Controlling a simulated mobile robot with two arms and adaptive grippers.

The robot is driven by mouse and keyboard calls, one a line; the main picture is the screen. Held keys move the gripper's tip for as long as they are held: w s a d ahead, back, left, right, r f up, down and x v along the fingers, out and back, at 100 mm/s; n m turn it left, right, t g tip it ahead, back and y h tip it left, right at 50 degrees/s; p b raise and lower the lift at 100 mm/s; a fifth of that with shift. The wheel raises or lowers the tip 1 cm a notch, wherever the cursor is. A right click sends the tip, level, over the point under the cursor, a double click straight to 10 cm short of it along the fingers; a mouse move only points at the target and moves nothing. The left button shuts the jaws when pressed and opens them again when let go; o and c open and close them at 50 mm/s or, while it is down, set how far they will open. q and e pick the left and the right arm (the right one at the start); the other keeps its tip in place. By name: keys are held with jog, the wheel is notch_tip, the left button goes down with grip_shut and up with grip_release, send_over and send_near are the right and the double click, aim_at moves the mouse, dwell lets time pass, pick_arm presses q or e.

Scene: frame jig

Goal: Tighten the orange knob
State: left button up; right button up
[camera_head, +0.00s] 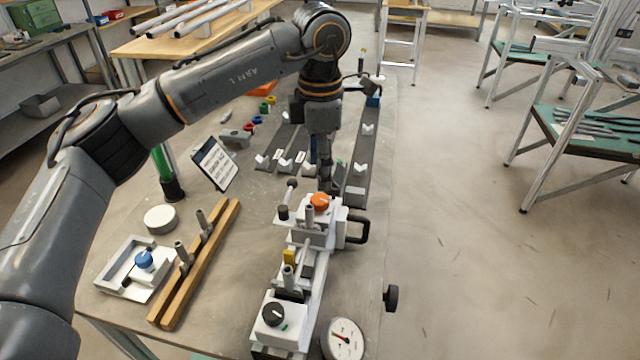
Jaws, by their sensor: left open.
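The orange knob (320,201) sits on top of a white block on the jig (314,240) in the middle of the table. My left arm reaches in from the left, and my left gripper (325,184) points down just behind the orange knob as seen here. The gripper is open, with its narrow fingers seen nearly edge-on. I cannot tell whether a fingertip touches the knob or the block. The knob's top is visible and nothing is seen between the fingers. My right gripper is not in view.
A black knob (274,314) and a round dial gauge (343,339) are at the near end. A black handle (357,229) juts out to the right of the jig. Wooden rails (190,272) and a blue knob (144,259) on a white fixture lie left. A small sign (215,163) stands behind them.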

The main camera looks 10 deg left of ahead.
pick_arm(q)
notch_tip(320, 180, up, 5)
jog(key=shift+r, duration=0.1)
dwell(0.3)
